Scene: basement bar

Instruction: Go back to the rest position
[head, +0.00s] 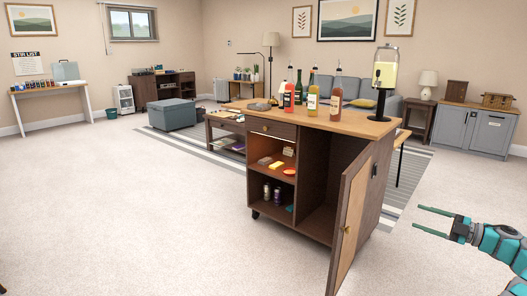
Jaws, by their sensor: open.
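My gripper (434,222) shows at the lower right, with its two green fingers apart and nothing between them. It is held out over the carpet, to the right of the bar cart and apart from it. The bar cart (325,178) stands in the middle with its light wooden door (350,222) swung open toward me. Several bottles, including a red one (289,95) and an amber one (336,98), stand upright on its top beside a glass drink dispenser (384,75).
The open door juts out between the cart and my gripper. The cart's shelves hold small items and cans (272,193). Behind are a grey sofa (362,88), a grey ottoman (171,113) and a grey cabinet (476,131). The carpet (130,215) at the left is clear.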

